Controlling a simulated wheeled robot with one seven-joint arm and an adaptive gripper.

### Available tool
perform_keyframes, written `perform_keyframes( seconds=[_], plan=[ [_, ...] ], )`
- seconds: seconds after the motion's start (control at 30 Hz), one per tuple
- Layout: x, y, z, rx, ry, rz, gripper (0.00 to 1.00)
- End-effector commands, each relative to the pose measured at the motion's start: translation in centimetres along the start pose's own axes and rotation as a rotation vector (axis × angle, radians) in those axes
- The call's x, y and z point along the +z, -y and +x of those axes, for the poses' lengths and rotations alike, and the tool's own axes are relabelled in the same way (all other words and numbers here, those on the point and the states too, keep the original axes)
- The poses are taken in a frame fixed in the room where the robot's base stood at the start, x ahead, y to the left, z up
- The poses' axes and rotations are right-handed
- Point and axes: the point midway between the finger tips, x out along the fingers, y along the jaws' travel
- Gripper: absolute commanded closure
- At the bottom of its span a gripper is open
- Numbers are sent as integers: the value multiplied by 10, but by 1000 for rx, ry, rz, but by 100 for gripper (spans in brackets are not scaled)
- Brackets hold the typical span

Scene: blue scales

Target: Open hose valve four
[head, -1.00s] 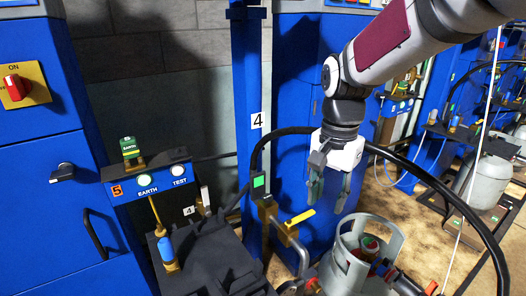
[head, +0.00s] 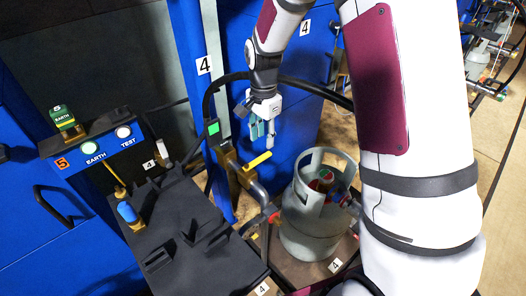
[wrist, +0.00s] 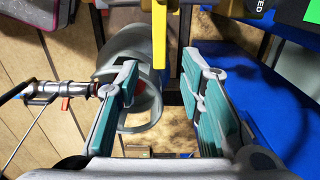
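The hose valve four has a yellow lever (head: 257,160) on a brown body at the blue post, below a square green light (head: 213,128). A grey pipe bends down from the valve. My gripper (head: 262,138) is just above the lever in the head view, fingers pointing down. In the wrist view my gripper (wrist: 162,60) is open with nothing held. The yellow lever (wrist: 189,70) shows there beyond the fingertips, near the right finger. I cannot tell whether they touch.
A grey gas cylinder (head: 318,215) stands right of the valve on a base marked 4. A black rack (head: 195,235) is to the left, near a blue panel labelled EARTH and TEST (head: 95,146). A black hose (head: 310,88) arcs behind my gripper. Blue cabinets stand behind.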

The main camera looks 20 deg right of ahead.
Motion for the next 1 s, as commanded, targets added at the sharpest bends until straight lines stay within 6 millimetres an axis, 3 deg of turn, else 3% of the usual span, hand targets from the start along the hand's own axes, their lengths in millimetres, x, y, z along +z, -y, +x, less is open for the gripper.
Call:
perform_keyframes(
  seconds=[0.1,0.3,0.77,0.93,1.0],
  plan=[
    [1,0,25,4,2,0,65],
    [0,0,53,3,1,-1,65],
    [0,0,64,0,0,-1,65],
    [0,0,64,0,0,-1,99],
    [0,0,64,0,0,-1,100]
  ],
)
